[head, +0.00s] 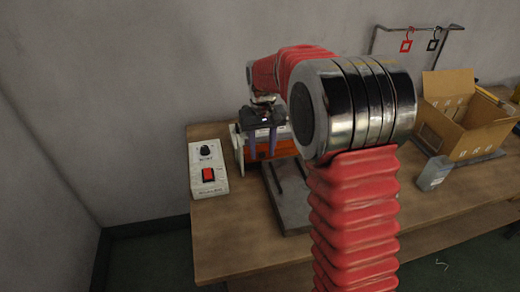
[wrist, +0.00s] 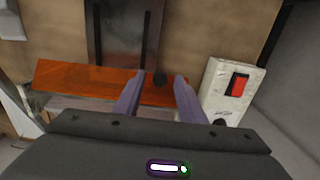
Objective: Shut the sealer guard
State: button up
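The sealer guard (wrist: 85,80) is a long orange panel lying across the wrist view. It also shows in the head view (head: 284,149), partly behind my gripper. I cannot tell its exact tilt. A small dark knob (wrist: 159,78) sits at the panel's far edge, between my fingertips in the picture. My gripper (wrist: 160,77) is open, its two purple fingers apart over the guard. It points down at the sealer in the head view (head: 262,153). Contact with the knob or panel cannot be made out. The sealer's body is mostly hidden behind my gripper and arm.
A white control box (head: 208,170) with a red switch stands left of the sealer. A grey metal plate (wrist: 120,45) with dark strips lies by the guard. A cardboard box (head: 462,120) and a small grey block (head: 434,173) are on the right. The table's front left is clear.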

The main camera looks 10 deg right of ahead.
jog(key=shift+c, duration=0.3)
grip_shut()
jog(key=shift+a, duration=0.3)
jog(key=shift+d, duration=0.15)
